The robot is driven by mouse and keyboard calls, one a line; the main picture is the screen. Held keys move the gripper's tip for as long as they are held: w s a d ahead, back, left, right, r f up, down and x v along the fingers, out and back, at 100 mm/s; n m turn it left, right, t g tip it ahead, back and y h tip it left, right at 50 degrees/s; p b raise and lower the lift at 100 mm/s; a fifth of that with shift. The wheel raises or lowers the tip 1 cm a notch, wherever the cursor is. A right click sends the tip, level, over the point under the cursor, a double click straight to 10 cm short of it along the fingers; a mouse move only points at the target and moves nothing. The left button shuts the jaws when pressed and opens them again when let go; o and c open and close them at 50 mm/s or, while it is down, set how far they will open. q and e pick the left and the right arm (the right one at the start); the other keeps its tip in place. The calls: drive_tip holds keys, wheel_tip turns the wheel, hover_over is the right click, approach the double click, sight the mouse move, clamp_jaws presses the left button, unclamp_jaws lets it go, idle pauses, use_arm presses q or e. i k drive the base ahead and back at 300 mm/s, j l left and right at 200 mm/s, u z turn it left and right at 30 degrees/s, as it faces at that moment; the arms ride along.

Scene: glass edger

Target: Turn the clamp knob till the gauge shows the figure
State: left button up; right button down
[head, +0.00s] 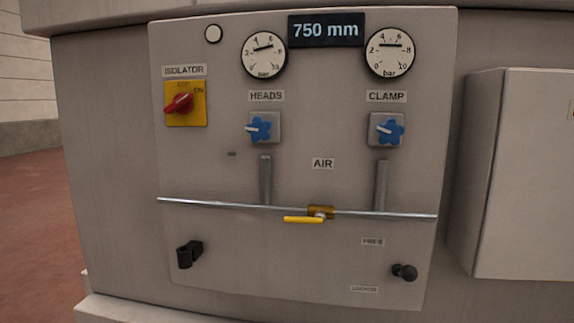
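The clamp knob (390,129) is a blue lobed knob with a pale pointer, on a grey square plate under the "CLAMP" label (386,97). Its pointer is toward the left. The clamp gauge (391,53) above it is a round white dial marked in bar from 0 to 10. Its dark needle lies nearly level across the upper part of the dial; the exact reading is too small to tell. A dark display (326,30) beside the gauge reads "750 mm". Neither of my grippers shows in the head view, and nothing touches the knob.
A similar blue heads knob (262,128) sits under the heads gauge (264,54). A red isolator switch (180,103) is at the left. A metal pipe (230,204) with a yellow valve handle (303,220) crosses below. A grey cabinet (520,180) stands at the right.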

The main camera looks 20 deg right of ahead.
sight(389, 132)
drive_tip(key=z, duration=1.3)
